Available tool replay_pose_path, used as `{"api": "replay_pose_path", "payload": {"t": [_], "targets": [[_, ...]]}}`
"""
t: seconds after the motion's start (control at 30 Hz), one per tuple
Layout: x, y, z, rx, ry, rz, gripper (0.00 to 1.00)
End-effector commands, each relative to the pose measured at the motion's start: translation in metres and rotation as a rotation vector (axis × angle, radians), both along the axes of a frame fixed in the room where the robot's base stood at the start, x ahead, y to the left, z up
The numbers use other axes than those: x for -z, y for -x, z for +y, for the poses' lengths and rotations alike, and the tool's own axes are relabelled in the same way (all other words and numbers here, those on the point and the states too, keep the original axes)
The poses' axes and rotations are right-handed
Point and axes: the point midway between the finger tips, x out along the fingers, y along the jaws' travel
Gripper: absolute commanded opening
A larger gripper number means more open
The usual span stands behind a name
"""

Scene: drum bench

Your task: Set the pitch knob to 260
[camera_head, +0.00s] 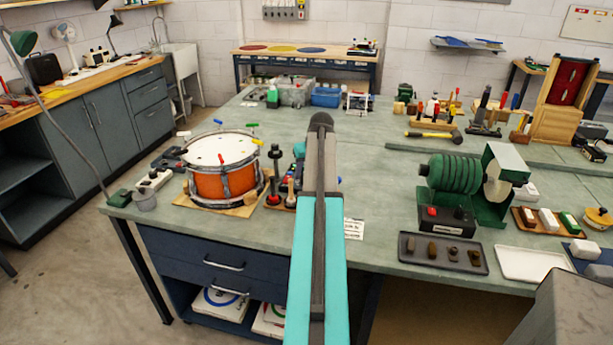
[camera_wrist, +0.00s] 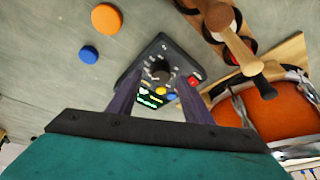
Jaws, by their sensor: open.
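In the wrist view, a dark control box (camera_wrist: 130,82) lies on the bench beyond my gripper. It carries a round dark knob (camera_wrist: 160,69) ringed with pale marks. Beside the knob are a red button (camera_wrist: 195,81), small yellow and blue buttons, and a lit green display (camera_wrist: 151,98) whose reading is too small to tell. My gripper (camera_wrist: 160,80) is open. Its two fingers point toward the box, on either side of the knob in the picture; I cannot tell whether they touch it.
An orange drum (camera_head: 222,183) stands left of my arm, and it fills the right of the wrist view (camera_wrist: 268,112). A stand with tools (camera_wrist: 240,52) is close beside the box. Orange (camera_wrist: 107,18) and blue (camera_wrist: 88,54) discs lie on the bench. A green machine (camera_head: 455,175) stands right.

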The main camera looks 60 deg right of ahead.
Motion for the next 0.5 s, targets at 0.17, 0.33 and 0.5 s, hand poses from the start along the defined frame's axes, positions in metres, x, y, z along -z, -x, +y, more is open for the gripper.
{"api": "replay_pose_path", "payload": {"t": [0.17,0.33,0.5], "targets": [[-0.021,0.008,0.005,0.000,0.002,-0.001,0.46],[-0.041,0.015,0.009,0.000,0.002,-0.001,0.46],[-0.062,0.022,0.014,-0.001,0.002,-0.001,0.46]]}}
